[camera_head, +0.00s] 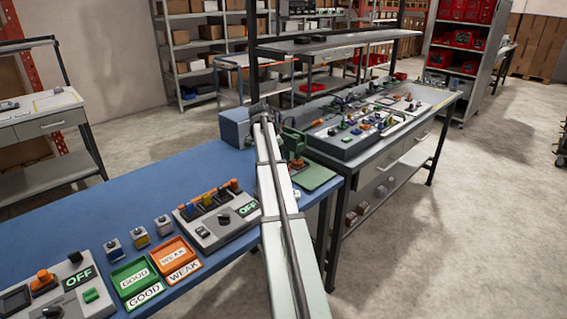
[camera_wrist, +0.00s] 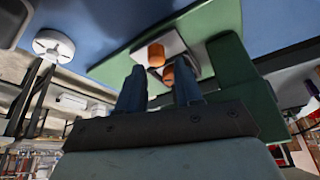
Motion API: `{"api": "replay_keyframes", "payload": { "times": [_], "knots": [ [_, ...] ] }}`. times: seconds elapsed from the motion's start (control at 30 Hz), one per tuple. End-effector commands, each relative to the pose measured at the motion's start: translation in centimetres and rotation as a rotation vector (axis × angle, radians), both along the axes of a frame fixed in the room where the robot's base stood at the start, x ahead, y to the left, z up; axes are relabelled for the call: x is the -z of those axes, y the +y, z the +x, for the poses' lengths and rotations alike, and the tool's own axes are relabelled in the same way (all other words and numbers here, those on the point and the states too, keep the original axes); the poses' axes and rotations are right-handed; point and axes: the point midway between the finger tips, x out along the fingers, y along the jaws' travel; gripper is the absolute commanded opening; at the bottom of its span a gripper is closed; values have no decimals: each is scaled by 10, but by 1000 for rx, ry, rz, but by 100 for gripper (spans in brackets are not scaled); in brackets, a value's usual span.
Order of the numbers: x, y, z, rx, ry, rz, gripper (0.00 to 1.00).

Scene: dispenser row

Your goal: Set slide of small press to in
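The small press (camera_head: 294,142) is green and stands on a green base plate (camera_head: 316,176) at the far right end of the blue bench. Part of it is hidden behind my arm in the head view. In the wrist view the green press body (camera_wrist: 240,85) is close, with a pale block (camera_wrist: 170,35) carrying an orange knob (camera_wrist: 150,55). A second orange piece shows near the right finger. My gripper (camera_wrist: 160,66) is open, its two dark fingers apart and pointing at the orange parts. I cannot tell whether they touch. The gripper is not clear in the head view.
On the blue bench (camera_head: 120,205) stand a grey control box (camera_head: 217,217) showing OFF, a green GOOD tray (camera_head: 133,276), an orange WEAK tray (camera_head: 175,256) and several small blocks. A blue box (camera_head: 235,128) stands behind my arm. A second workbench with parts lies beyond.

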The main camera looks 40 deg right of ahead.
Motion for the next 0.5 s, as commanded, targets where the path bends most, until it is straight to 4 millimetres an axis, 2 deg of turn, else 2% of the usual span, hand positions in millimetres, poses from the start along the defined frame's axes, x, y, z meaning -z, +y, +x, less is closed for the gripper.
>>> {"api": "replay_keyframes", "payload": {
  "times": [0.03,0.3,0.5],
  "knots": [
    [-11,4,2,-1,-2,-1,35],
    [-59,22,11,-1,-2,-1,35],
    [-84,32,14,-2,-1,-1,35]
  ]
}}
